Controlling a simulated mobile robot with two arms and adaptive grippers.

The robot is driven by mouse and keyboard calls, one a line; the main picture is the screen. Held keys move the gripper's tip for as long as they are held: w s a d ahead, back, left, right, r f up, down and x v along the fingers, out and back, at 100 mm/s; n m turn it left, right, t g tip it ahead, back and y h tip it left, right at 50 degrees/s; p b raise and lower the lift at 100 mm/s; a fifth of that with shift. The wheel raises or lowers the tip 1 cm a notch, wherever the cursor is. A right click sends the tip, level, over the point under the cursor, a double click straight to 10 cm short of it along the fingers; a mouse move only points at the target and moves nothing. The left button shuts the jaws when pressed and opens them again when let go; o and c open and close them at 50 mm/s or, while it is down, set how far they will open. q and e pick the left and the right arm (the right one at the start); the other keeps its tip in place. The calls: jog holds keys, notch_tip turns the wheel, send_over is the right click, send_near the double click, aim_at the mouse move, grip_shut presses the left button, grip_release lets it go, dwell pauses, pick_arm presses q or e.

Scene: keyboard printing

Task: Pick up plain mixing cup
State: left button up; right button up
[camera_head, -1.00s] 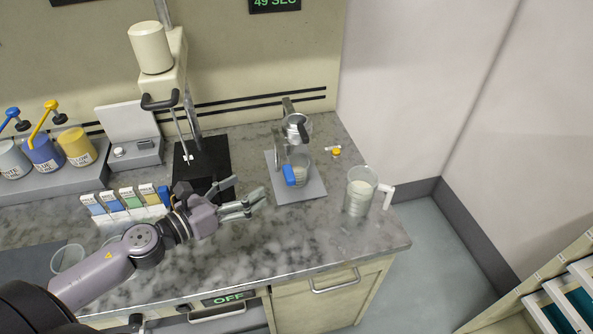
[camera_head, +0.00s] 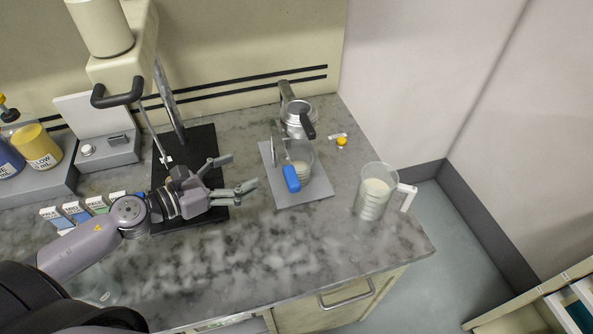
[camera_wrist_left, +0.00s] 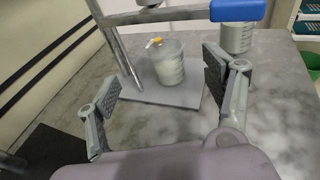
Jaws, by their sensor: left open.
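A clear cup without a handle (camera_head: 303,168), holding pale contents, stands upright on a grey plate (camera_head: 318,192) under a metal stand. A blue lever piece (camera_head: 291,178) partly covers it in the head view. The cup also shows in the left wrist view (camera_wrist_left: 168,66), centred between the fingers but farther off. My left gripper (camera_head: 240,174) is open and empty, left of the plate and apart from the cup. Its fingers point right toward the cup. A clear cup with a white handle (camera_head: 373,195), also holding pale contents, stands farther right. My right gripper is out of view.
A metal pot (camera_head: 297,118) sits at the stand's top. A small yellow-capped item (camera_head: 341,141) lies behind the plate. Another clear cup (camera_head: 98,288) stands at front left, partly hidden by my arm. The front middle of the counter (camera_head: 260,250) is clear.

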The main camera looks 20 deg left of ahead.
pick_arm(q)
notch_tip(320, 180, down, 4)
jog(key=b, duration=0.3)
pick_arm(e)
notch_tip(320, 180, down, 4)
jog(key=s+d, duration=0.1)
pick_arm(q)
jog(key=p, duration=0.6)
send_near(308, 156)
jog(key=shift+w+d+r, duration=0.1)
jog(key=shift+w+d, duration=0.05)
jog(key=shift+w, duration=0.35)
jog(key=p+x, duration=0.1)
jog(key=x, duration=0.4)
jog(key=shift+s+d, duration=0.1)
jog(key=shift+s, duration=0.05)
jog(key=shift+w+d+f, duration=0.25)
jog(key=shift+w, duration=0.1)
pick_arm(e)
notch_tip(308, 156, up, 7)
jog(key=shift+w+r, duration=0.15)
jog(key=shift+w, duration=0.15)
pick_arm(q)
jog(key=shift+c, duration=0.5)
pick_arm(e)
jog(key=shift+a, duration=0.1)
